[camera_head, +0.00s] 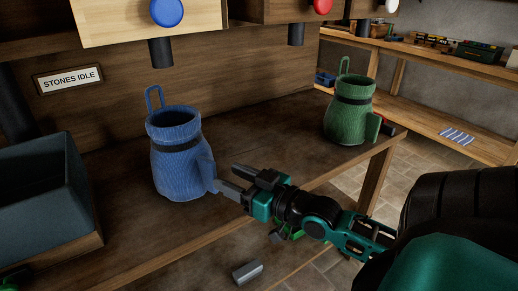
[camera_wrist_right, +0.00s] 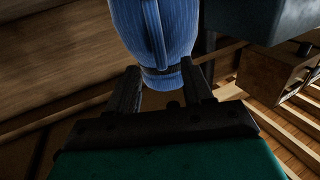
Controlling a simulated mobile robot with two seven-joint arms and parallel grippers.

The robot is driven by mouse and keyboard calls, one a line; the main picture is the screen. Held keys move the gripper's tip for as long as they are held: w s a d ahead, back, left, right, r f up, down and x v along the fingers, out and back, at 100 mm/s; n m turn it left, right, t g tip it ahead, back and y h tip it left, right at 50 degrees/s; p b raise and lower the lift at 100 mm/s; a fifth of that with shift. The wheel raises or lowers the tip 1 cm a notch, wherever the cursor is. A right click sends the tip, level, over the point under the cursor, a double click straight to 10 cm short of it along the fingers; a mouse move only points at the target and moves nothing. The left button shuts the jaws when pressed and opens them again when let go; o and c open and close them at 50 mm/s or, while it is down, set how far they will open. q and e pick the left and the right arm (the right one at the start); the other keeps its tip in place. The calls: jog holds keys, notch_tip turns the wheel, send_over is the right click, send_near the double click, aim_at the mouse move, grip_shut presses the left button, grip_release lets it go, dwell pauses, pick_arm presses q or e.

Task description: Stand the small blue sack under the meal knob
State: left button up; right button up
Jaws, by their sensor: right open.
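The blue sack (camera_head: 178,165) stands upright on the wooden bench, with a dark band, a loop at its rim and a side handle facing my right gripper (camera_head: 234,180). My right gripper is open, its fingertips close to that handle. In the right wrist view the blue sack (camera_wrist_right: 172,40) is just ahead of the two spread fingers (camera_wrist_right: 162,85); I cannot tell whether they touch it. A blue knob (camera_head: 167,12) is on the wooden box above, with a dark spout (camera_head: 160,52) over the sack's area. A red knob (camera_head: 322,5) is further right.
A green sack (camera_head: 350,112) stands at the bench's right end. A dark bin (camera_head: 42,190) is at the left. A white knob (camera_head: 391,5) is at the upper right. A grey block (camera_head: 247,271) lies below the bench's front edge. The bench (camera_head: 270,130) is clear between the sacks.

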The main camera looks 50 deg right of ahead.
jog(key=s+d, duration=0.1)
jog(key=s, duration=0.5)
jog(key=shift+s, duration=0.15)
jog(key=shift+p, duration=0.3)
